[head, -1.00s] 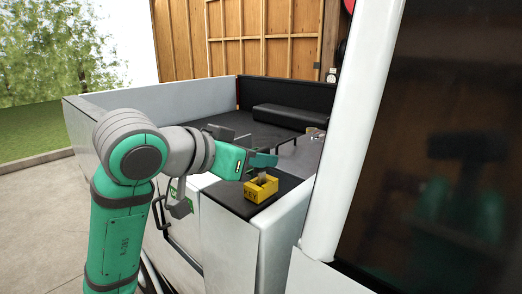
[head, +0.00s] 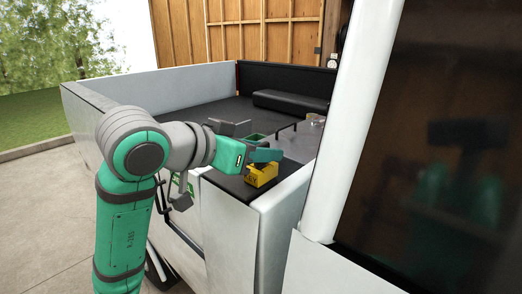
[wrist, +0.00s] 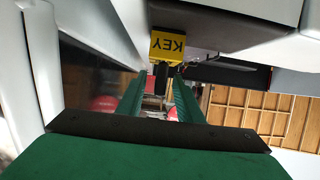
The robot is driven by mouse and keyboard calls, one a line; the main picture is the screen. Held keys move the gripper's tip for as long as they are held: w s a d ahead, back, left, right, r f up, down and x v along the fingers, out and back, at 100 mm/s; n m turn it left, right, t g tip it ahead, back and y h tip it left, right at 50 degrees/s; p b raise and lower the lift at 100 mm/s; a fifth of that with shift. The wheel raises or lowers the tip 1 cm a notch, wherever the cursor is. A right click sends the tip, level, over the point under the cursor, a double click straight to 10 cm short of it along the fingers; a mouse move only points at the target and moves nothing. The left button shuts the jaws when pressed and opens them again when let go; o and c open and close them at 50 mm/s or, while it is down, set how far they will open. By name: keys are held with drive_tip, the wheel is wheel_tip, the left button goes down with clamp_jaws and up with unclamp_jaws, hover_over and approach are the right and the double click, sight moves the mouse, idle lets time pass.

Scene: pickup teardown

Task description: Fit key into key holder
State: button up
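The yellow key holder (head: 262,174), marked KEY, sits on the dark top of the truck bed's near corner. In the wrist view the holder (wrist: 167,47) appears upside down just beyond my fingertips. My gripper (head: 259,148) is over the holder, and its two fingers are apart. In the wrist view my gripper (wrist: 160,82) has a gap between its fingers. A small dark piece, apparently the key (wrist: 160,76), stands in that gap against the holder's upper side, without clear contact with either finger. How deep the key sits in the holder is hidden.
The white truck bed wall (head: 228,215) stands below the holder. The white cab pillar (head: 345,125) and dark window (head: 435,140) rise close on the right. A black padded block (head: 292,102) lies farther back in the bed. Open air lies above the bed.

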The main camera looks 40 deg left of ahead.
drive_tip(key=v, duration=1)
drive_tip(key=shift+s, duration=0.4)
drive_tip(key=shift+r, duration=0.1)
